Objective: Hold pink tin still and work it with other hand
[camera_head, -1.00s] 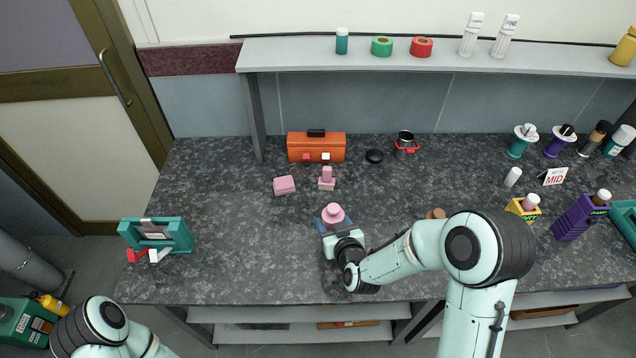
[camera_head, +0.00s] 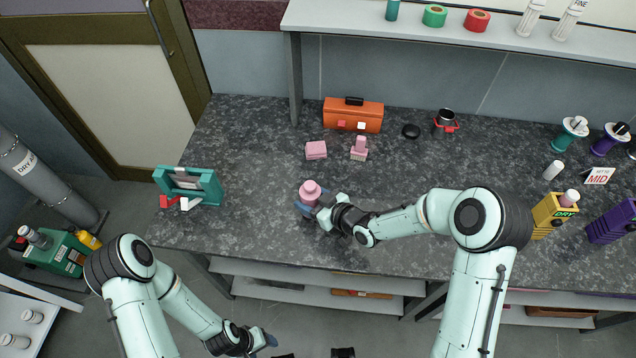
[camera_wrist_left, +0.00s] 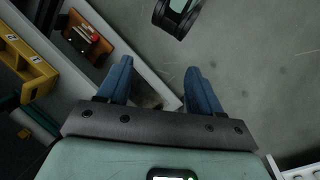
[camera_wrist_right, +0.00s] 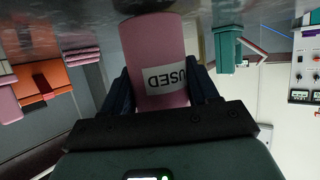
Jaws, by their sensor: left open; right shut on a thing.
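The pink tin (camera_head: 310,189), with a narrower round top, is upright over the left front part of the dark bench (camera_head: 260,225). My right gripper (camera_head: 322,210) is shut around its sides, coming from the front right. In the right wrist view the tin (camera_wrist_right: 153,45) sits between the two fingers, with a white "USED" label upside down. I cannot tell whether its base touches the bench. My left gripper (camera_head: 268,340) is open and empty, low in front of the bench. In the left wrist view its blue fingers (camera_wrist_left: 160,88) are apart over the floor.
Behind the tin are a pink block (camera_head: 316,150), a small pink-topped piece (camera_head: 359,149) and an orange toolbox (camera_head: 353,116). A teal frame (camera_head: 188,184) stands at the left bench edge. The bench around the tin is clear.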

